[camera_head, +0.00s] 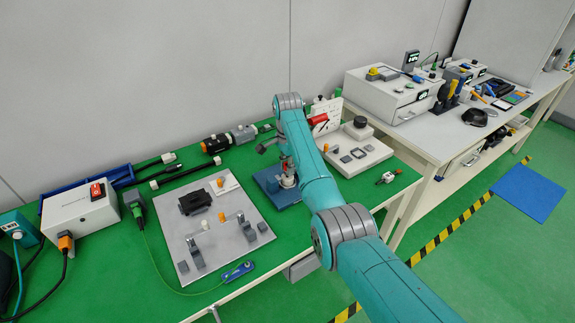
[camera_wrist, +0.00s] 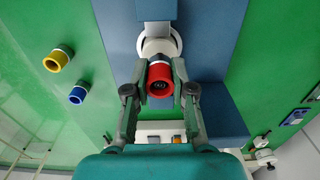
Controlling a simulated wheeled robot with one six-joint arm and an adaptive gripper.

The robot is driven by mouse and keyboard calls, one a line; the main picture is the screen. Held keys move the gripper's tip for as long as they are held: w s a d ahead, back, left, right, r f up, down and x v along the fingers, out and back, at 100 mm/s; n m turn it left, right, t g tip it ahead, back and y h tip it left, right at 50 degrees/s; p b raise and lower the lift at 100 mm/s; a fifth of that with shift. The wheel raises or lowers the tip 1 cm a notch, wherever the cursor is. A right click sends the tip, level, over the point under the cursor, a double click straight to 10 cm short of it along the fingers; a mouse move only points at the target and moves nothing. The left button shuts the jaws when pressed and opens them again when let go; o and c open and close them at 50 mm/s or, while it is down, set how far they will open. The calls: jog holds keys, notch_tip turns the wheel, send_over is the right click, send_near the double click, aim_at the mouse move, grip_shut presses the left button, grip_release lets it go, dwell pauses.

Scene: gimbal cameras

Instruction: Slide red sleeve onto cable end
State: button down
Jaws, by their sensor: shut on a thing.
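In the wrist view the red sleeve (camera_wrist: 160,72), a short ring with a dark hollow centre, sits between the two fingertips of my gripper (camera_wrist: 160,88). My gripper is shut on it, with one finger on each side. Right behind the sleeve is a dark and pale cylindrical end, in line with a white round collar (camera_wrist: 174,42) on a blue fixture (camera_wrist: 212,45). I cannot tell how far the sleeve is around that end. In the head view the blue fixture (camera_head: 268,181) is partly hidden by my arm.
A yellow sleeve (camera_wrist: 55,62) and a blue sleeve (camera_wrist: 77,95) stand on the green bench left of the fixture in the wrist view. In the head view a grey plate (camera_head: 210,265) with clamps lies left of the fixture, and a pale block (camera_head: 372,155) lies right.

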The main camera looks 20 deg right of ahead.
jog(key=shift+f, duration=0.7)
jog(key=c, duration=0.9)
grip_release()
notch_tip(320, 180, up, 12)
